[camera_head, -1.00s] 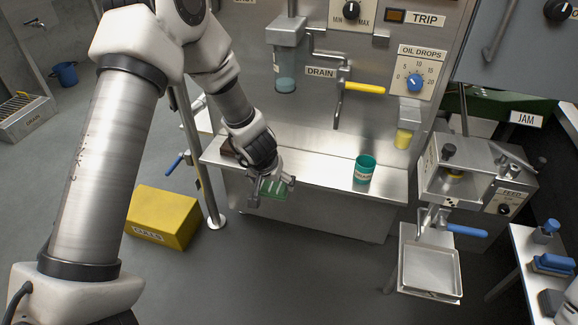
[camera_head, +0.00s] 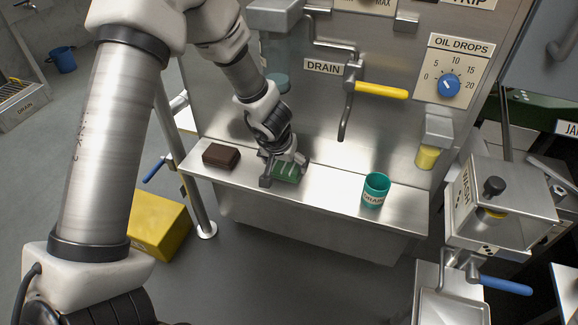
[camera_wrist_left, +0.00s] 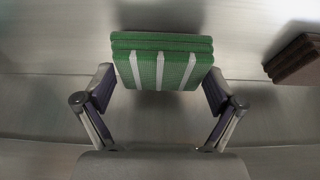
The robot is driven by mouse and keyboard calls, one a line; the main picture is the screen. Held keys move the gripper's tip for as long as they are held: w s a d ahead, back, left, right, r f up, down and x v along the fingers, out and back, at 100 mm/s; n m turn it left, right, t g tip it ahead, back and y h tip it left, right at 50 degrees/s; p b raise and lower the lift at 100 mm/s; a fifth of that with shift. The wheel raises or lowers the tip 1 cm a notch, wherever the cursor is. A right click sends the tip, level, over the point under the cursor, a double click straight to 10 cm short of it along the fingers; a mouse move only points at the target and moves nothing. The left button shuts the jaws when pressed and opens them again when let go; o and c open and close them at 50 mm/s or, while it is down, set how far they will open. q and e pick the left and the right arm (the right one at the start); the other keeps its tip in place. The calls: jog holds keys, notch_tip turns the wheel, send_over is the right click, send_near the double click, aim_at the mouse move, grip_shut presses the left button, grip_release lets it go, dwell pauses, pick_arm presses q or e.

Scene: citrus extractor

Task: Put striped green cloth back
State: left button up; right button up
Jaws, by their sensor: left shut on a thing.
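The striped green cloth (camera_head: 287,172) is a folded green block with white stripes. It is over the steel shelf (camera_head: 330,199), toward its left part. In the left wrist view the cloth (camera_wrist_left: 161,62) sits between the two fingers, stripes facing me. My left gripper (camera_head: 283,172) is shut on it, with a finger at each side. I cannot tell whether the cloth touches the shelf. My right gripper is not in view.
A dark brown folded block (camera_head: 221,156) lies on the shelf left of the cloth and also shows in the left wrist view (camera_wrist_left: 296,61). A teal cup (camera_head: 375,190) stands to the right. A yellow-handled drain lever (camera_head: 380,90) hangs above. Shelf between cloth and cup is clear.

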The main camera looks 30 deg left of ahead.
pick_arm(q)
jog(key=shift+s+f+b, duration=0.2)
jog(key=shift+f+b, duration=0.2)
jog(key=shift+f, duration=0.55)
jog(key=shift+s+d+r, duration=0.1)
jog(key=shift+s+r, duration=0.15)
jog(key=shift+r, duration=0.2)
jog(key=o, duration=0.7)
jog(key=shift+f, duration=0.1)
